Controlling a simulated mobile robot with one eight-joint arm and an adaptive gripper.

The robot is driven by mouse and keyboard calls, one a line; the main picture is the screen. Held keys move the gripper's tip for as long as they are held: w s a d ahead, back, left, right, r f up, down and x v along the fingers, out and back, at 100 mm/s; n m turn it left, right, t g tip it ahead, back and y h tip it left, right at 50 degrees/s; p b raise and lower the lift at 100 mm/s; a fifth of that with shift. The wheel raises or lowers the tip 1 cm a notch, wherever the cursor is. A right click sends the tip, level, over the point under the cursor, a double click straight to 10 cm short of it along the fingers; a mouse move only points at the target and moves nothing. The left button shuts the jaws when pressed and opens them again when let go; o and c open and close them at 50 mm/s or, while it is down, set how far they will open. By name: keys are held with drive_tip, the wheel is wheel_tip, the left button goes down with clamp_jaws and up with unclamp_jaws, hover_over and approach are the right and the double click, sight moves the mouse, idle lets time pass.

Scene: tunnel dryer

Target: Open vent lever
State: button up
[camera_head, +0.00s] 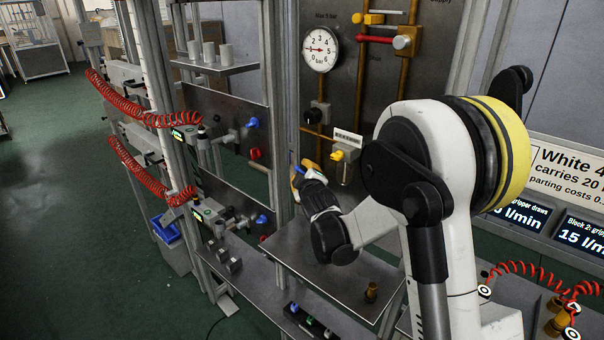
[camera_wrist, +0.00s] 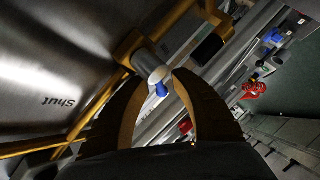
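A small lever with a blue tip (camera_wrist: 162,90) on a pale round hub sits in the middle of the wrist view, against the metal panel's pipework. My gripper (camera_wrist: 161,80) has its two brown-yellow fingers on either side of it, with gaps beside the blue tip. The fingertips are close to the hub; whether they touch it I cannot tell. In the head view my gripper (camera_head: 300,170) is at the left edge of the panel, by the upright post. There the lever is mostly hidden by my gripper. The panel (camera_wrist: 70,60) bears the word "Shut".
A pressure gauge (camera_head: 320,50) and yellow pipes are on the panel above. A yellow-topped valve (camera_head: 345,153) with a white label is right of my gripper. A metal shelf (camera_head: 335,280) lies below. Blue (camera_head: 252,122) and red (camera_head: 255,154) handles are on the rack at left.

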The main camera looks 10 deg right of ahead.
clamp_jaws()
drive_tip(key=shift+a+f+n+g+p, duration=0.15)
drive_tip(key=shift+n+g+p, duration=0.25)
drive_tip(key=shift+g+p, duration=0.35)
drive_tip(key=shift+f+n+g+h, duration=0.3)
drive_tip(key=shift+f+g, duration=0.1)
drive_tip(key=shift+g, duration=0.05)
unclamp_jaws()
drive_tip(key=shift+w, duration=0.1)
